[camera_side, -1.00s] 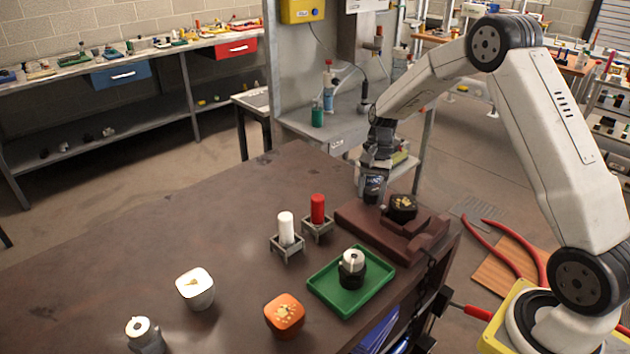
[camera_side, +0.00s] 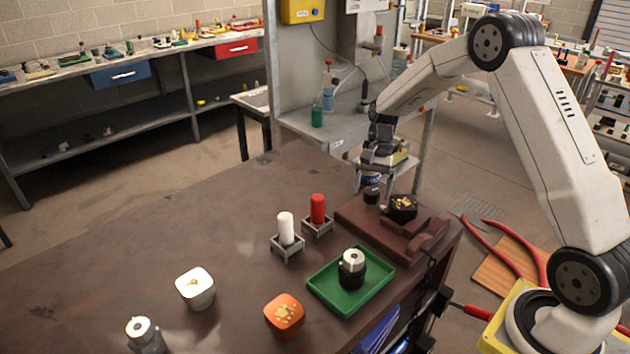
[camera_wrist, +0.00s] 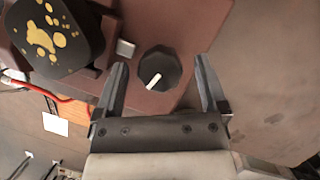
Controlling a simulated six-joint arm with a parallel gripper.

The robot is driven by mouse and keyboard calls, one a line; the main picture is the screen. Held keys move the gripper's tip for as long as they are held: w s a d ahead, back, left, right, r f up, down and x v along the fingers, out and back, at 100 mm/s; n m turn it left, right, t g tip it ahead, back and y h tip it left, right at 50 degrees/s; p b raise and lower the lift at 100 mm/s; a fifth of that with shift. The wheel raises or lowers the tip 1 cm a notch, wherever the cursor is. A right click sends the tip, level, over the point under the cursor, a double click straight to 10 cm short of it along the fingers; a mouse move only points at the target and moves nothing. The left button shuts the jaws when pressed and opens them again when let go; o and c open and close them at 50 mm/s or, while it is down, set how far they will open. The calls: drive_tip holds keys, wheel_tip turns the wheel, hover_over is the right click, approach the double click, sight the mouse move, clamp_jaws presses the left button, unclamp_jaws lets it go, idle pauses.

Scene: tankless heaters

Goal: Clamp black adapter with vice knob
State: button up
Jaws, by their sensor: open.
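The black adapter (camera_side: 403,207) with yellow patches on top sits in the brown vice (camera_side: 425,240) at the table's far right corner; it also shows at the top left of the wrist view (camera_wrist: 55,30). The dark vice knob (camera_wrist: 158,70), with a white pointer line, stands on the vice base beside the adapter; it also shows in the side view (camera_side: 371,195). My gripper (camera_wrist: 160,88) is open, its two fingers on either side of the knob in the wrist view, with gaps between. In the side view my gripper is above and behind the knob, its fingertips hard to make out.
A green tray (camera_side: 322,295) holding a black part with a metal piece (camera_side: 352,262) lies in front of the vice. White (camera_side: 286,228) and red (camera_side: 317,209) cylinders stand in small holders to its left. An orange block (camera_side: 284,315) and white cup (camera_side: 195,288) are nearer. The table's left rear is clear.

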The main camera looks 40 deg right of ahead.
drive_tip(key=v, duration=0.7)
idle(0.4)
drive_tip(key=s+a+f+n+t+h, duration=0.3)
drive_tip(key=s+a+n, duration=0.9)
drive_tip(key=s, duration=0.5)
drive_tip(key=shift+a+t+h, duration=0.5)
drive_tip(key=shift+a+t, duration=0.4)
drive_tip(key=shift+a, duration=0.15)
